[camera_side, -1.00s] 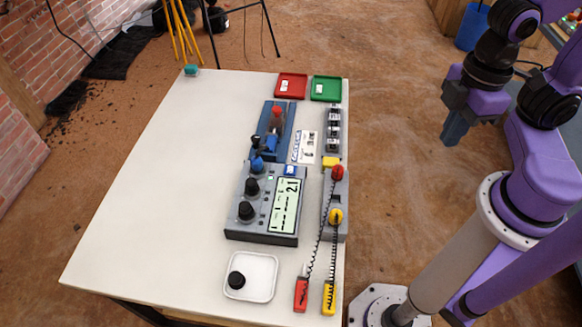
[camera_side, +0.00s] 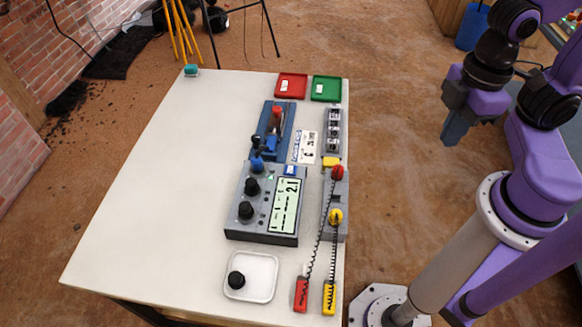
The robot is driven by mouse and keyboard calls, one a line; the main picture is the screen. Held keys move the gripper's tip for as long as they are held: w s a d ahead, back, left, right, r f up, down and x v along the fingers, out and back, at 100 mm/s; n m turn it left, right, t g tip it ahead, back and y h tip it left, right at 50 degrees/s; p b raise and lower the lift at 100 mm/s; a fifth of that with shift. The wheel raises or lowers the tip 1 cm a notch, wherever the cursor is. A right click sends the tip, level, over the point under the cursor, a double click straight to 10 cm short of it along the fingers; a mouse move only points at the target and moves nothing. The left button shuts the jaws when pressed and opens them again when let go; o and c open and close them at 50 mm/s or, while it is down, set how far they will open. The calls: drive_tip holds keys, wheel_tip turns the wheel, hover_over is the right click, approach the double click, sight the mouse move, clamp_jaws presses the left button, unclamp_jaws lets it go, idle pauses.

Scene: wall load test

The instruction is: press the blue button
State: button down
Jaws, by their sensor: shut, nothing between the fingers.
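A small blue button (camera_side: 291,169) with a pale mark sits at the upper right corner of a grey meter unit (camera_side: 262,231), just above its lit display (camera_side: 286,205), which reads about 2.1. A darker blue knob (camera_side: 257,163) stands near the unit's upper left edge. My gripper (camera_side: 451,134) is shut and empty, pointing down, off the table to the right and well apart from the button. Nothing covers the button.
A yellow block (camera_side: 331,162) and red and yellow plugs with coiled leads stand right of the meter. A blue fixture (camera_side: 275,130) with a red top is behind it. Red (camera_side: 291,75) and green (camera_side: 326,78) trays lie at the far edge. The table's left half (camera_side: 160,190) is clear.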

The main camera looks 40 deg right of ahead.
drive_tip(key=w+a+f+n+t+h, duration=0.2)
drive_tip(key=w+n+t+h, duration=0.1)
drive_tip(key=w+n, duration=0.6)
drive_tip(key=n+t+y, duration=0.2)
drive_tip(key=n+t, duration=0.4)
drive_tip(key=n, duration=1.7)
hover_over(292, 173)
wheel_tip(292, 173, down, 7)
drive_tip(key=shift+r, duration=0.15)
drive_tip(key=shift+f, duration=4.4)
drive_tip(key=shift+f, duration=0.15)
drive_tip(key=shift+f, duration=0.3)
